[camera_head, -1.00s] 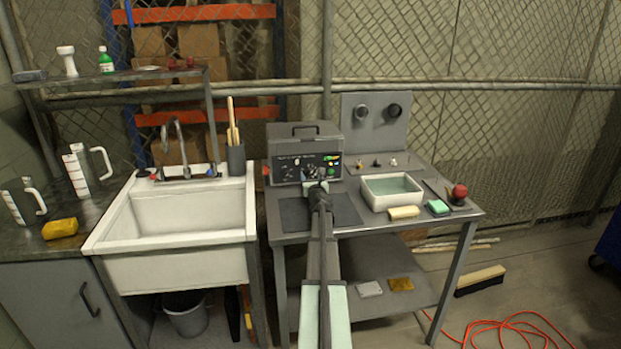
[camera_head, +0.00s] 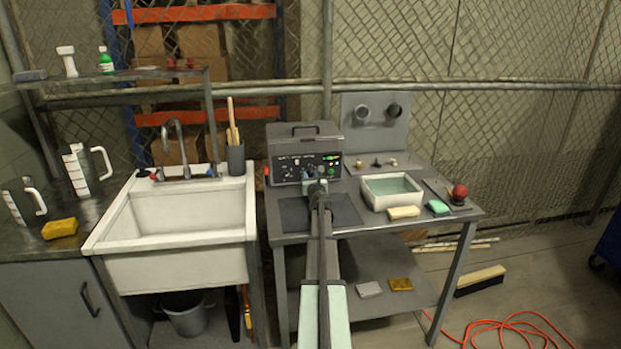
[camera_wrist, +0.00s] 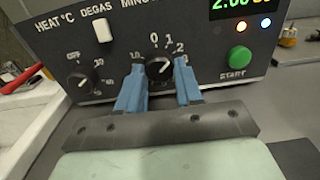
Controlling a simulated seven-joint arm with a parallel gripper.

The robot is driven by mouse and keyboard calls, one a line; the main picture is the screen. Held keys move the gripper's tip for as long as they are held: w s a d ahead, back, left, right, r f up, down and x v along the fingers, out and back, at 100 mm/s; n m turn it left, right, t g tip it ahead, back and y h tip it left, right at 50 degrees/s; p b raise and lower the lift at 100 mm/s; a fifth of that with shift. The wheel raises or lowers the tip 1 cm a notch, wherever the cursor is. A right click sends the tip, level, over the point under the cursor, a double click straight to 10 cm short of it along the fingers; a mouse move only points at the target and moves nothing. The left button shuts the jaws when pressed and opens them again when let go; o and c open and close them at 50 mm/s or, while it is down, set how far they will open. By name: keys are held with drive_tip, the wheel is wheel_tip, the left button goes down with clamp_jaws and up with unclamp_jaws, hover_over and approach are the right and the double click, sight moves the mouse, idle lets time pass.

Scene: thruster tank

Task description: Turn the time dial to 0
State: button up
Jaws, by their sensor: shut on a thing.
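The grey tank unit (camera_head: 300,140) stands at the back left of the metal table, its dark control panel facing me. In the wrist view the panel shows a HEAT dial (camera_wrist: 80,84) at left, a white DEGAS switch (camera_wrist: 103,30), and the black time dial (camera_wrist: 159,67) under the MINUTES label. Numbers 0, 1 and 2 show above and right of the time dial. My gripper (camera_wrist: 159,80) has its blue fingers on either side of the time dial, shut on it. The dial's pointer is hard to read. In the head view my gripper (camera_head: 317,184) hides part of the panel.
A green START button (camera_wrist: 238,58) and a lit display (camera_wrist: 234,6) are right of the dial. A white basin (camera_head: 392,205) with liquid, sponges and a red-knobbed item (camera_head: 459,191) are on the table's right. A white sink (camera_head: 180,225) stands left.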

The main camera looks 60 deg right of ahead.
drive_tip(key=shift+n, duration=0.3)
drive_tip(key=n, duration=0.4)
drive_tip(key=shift+n, duration=2.2)
drive_tip(key=o, duration=1)
drive_tip(key=shift+o, duration=0.2)
drive_tip(key=v, duration=1.4)
drive_tip(key=shift+d, duration=0.1)
drive_tip(key=shift+w+n, duration=0.15)
drive_tip(key=shift+n, duration=0.15)
